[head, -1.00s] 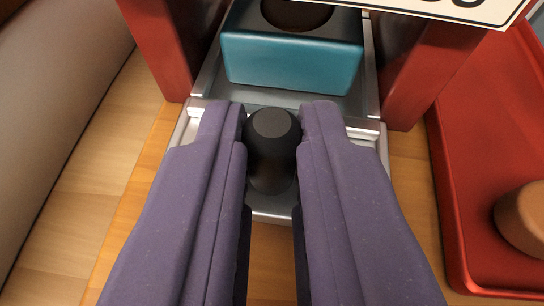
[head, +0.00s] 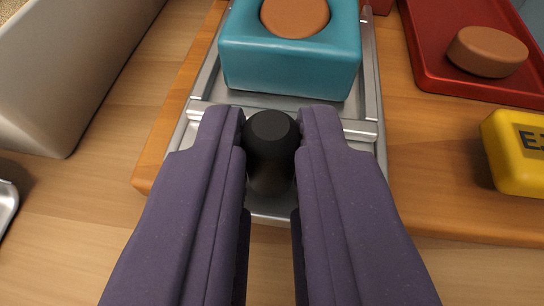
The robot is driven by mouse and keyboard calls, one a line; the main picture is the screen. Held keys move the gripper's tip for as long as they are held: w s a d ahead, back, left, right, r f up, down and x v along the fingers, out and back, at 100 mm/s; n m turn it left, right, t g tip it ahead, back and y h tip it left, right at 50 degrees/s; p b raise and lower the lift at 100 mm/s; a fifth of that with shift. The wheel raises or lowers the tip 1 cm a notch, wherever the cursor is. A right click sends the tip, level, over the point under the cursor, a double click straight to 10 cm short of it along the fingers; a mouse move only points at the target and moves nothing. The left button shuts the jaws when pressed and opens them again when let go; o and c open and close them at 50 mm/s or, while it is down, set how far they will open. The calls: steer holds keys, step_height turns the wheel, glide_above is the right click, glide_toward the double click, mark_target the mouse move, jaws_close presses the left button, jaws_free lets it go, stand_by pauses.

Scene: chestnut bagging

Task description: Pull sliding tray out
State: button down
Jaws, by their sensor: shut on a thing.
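The grey metal sliding tray (head: 204,90) lies in the upper middle of the head view, drawn out toward me on the wooden surface. A black knob (head: 271,150) stands at its near end. My purple gripper (head: 271,125) is shut on the knob, with one finger on each side. A teal block (head: 290,68) sits on the tray beyond the knob. A brown round piece (head: 295,15) sits in the block's top opening. My fingers hide parts of the tray's near end.
A red tray (head: 440,70) at upper right holds a brown disc (head: 487,50). A yellow block with partly visible lettering (head: 515,165) is at right. A pale bin (head: 70,75) stands at upper left. A metal edge (head: 6,205) shows at far left. Bare wood lies left of the tray.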

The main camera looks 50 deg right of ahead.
steer(key=c, duration=1.1)
jaws_free()
steer(key=shift+s+a, duration=0.1)
steer(key=shift+a, duration=0.1)
steer(key=p+v, duration=0.2)
steer(key=v, duration=0.5)
steer(key=shift+s+a+r+p, duration=0.15)
steer(key=shift+s+a+p, duration=0.05)
steer(key=shift+a+p, duration=0.1)
